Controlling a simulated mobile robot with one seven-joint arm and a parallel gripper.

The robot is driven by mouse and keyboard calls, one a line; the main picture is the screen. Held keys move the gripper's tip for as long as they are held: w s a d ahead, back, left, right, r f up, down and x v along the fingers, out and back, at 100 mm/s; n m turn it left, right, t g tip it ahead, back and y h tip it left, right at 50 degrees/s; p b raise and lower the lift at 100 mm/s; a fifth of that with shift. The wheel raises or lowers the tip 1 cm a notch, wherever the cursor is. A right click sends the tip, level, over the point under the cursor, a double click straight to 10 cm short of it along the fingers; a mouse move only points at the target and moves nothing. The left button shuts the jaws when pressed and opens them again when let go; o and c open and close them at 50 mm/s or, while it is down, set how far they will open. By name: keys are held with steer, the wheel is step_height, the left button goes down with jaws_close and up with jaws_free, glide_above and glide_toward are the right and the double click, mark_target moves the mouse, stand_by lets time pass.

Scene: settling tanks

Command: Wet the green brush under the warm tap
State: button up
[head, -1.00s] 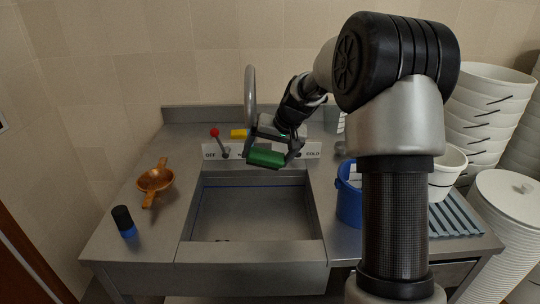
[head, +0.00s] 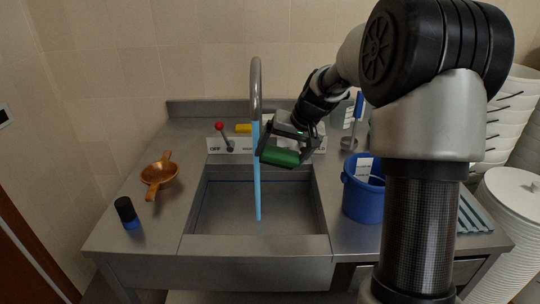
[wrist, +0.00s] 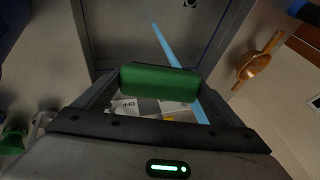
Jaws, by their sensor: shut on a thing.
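The green brush (head: 280,157) is held level above the back right part of the sink. My gripper (head: 284,148) is shut on it; the brush (wrist: 160,81) also spans the jaws in the wrist view. The tap (head: 255,78) is a tall curved spout, and a blue stream of water (head: 257,185) falls from it into the sink (head: 230,250). The stream passes close to the left end of the brush in the head view; I cannot tell whether they touch. The red-knobbed lever (head: 220,127) leans left on a panel marked OFF; my gripper hides part of the panel.
A blue bucket (head: 363,200) stands right of the sink, near a blue-handled tool (head: 356,108). A yellow item (head: 243,128) lies behind the panel.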

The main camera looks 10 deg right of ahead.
mark_target(292, 159)
steer(key=shift+s+d+b, duration=0.45)
steer(key=shift+s+d, duration=0.05)
steer(key=shift+s, duration=0.4)
steer(key=shift+s+d+b, duration=0.45)
steer(key=shift+s+d, duration=0.05)
steer(key=shift+s, duration=0.4)
steer(key=s+d+r, duration=0.2)
steer(key=s+r, duration=0.2)
steer(key=shift+s+d+p, duration=0.15)
steer(key=shift+d+p, duration=0.15)
stand_by(0.6)
